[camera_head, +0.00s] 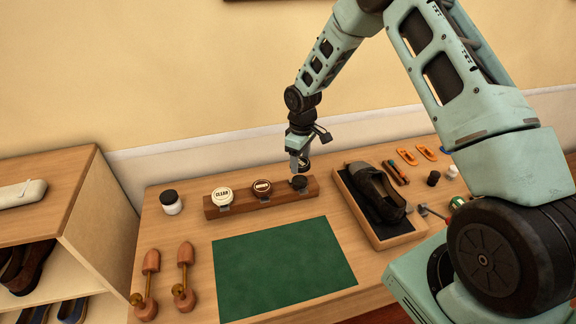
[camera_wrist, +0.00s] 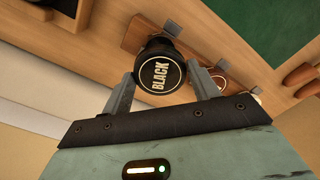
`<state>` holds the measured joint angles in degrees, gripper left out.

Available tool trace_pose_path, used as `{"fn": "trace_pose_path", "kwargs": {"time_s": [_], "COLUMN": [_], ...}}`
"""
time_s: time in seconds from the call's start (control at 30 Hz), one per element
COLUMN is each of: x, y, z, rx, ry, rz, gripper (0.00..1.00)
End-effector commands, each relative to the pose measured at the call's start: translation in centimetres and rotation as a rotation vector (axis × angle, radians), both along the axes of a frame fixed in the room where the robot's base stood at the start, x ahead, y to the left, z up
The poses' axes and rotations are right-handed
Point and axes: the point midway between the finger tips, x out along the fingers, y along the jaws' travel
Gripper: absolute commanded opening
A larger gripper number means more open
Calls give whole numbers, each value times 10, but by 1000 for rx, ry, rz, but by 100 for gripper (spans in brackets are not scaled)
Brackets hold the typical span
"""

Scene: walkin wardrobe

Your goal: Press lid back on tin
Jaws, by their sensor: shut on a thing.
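My gripper (camera_wrist: 160,72) is shut on a round black lid marked BLACK (camera_wrist: 160,84), with one finger on each side of its rim. In the head view the gripper (camera_head: 302,164) is above the right end of a wooden rack (camera_head: 240,207). A dark round tin (camera_head: 299,183) sits at that end, just below the gripper. In the wrist view a dark round shape (camera_wrist: 160,47) shows partly behind the lid; the lid hides most of it. I cannot tell whether lid and tin touch.
On the rack are a white-topped tin marked CLEAR (camera_head: 222,193) and a brown-topped tin (camera_head: 261,187). A jar (camera_head: 171,202) stands left. A green mat (camera_head: 282,268) lies in front, bare. A shoe tray (camera_head: 398,240) is right; wooden shoe trees (camera_head: 184,279) lie front left.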

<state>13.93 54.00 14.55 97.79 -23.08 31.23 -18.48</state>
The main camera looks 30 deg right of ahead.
Motion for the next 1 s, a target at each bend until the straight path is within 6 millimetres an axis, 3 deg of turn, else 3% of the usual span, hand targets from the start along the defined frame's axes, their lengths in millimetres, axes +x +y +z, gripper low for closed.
{"fn": "trace_pose_path", "kwargs": {"time_s": [0.6,1.0], "x": [0,0], "y": [1,1], "z": [-49,-55], "rx": [1,1], "ry": [-1,-1], "rz": [4,5], "gripper": [39,39]}}
